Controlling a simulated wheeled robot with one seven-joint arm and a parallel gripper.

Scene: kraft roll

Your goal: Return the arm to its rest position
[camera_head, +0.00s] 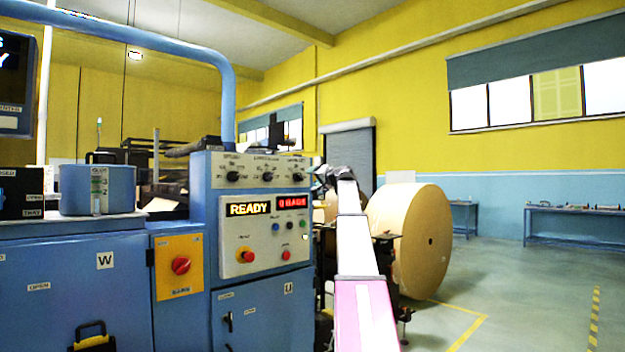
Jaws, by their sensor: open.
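My arm (358,245) reaches forward from the bottom centre of the head view, with a pink link nearest and white links beyond it. My gripper (333,178) is the small dark shape at the far end of the arm, just right of the control panel. It is open, and I see nothing held in it. Its fingers are small and hard to make out. The arm hides part of the space behind it and the left side of the large kraft roll (412,235).
A blue machine cabinet with a control panel (265,215) stands close on the left, its display reading READY. A blue container (97,190) sits on the left cabinet. Workbenches (572,212) stand along the far right wall. The floor (520,290) at right is clear.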

